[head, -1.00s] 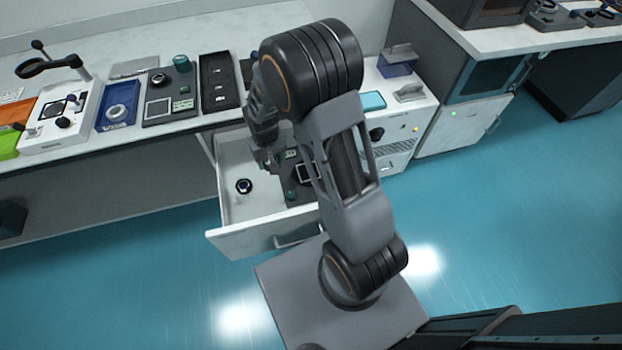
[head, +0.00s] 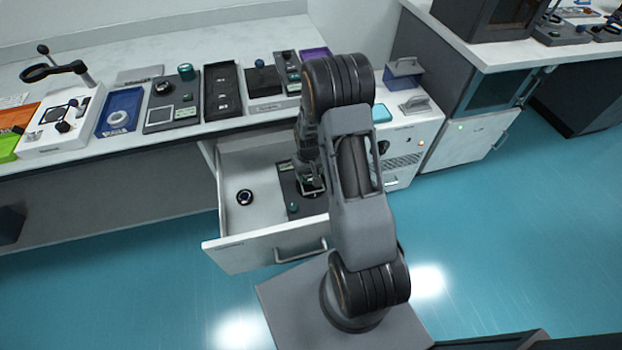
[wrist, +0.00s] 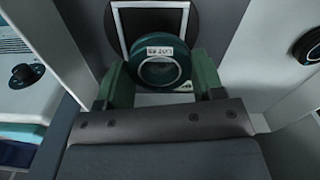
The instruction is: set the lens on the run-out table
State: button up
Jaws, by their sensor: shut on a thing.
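A teal round lens (wrist: 160,66) with a white printed label is between the two green fingers of my gripper (wrist: 162,80) in the wrist view. My gripper (head: 311,186) is over the open drawer in the head view, above a dark flat device (head: 291,193). The wrist view shows this device's white-outlined square and a dark round area (wrist: 202,22) right behind the lens. I cannot tell whether the lens touches it. This device may be the run-out table; its middle is partly hidden by my gripper and the lens.
The open white drawer (head: 237,169) also holds a small dark round part (head: 244,197) at left. The bench above carries a blue tray (head: 120,110), a grey device (head: 172,104) and a black tray (head: 222,92). A white cabinet (head: 410,130) stands to the right.

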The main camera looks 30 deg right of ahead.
aim_at(311, 179)
jog(key=shift+d+f, duration=0.4)
jog(key=shift+f, duration=0.75)
jog(key=shift+d+f, duration=0.1)
jog(key=shift+f, duration=0.8)
jog(key=shift+f+b, duration=0.15)
jog(key=shift+b, duration=0.2)
jog(key=o, duration=1)
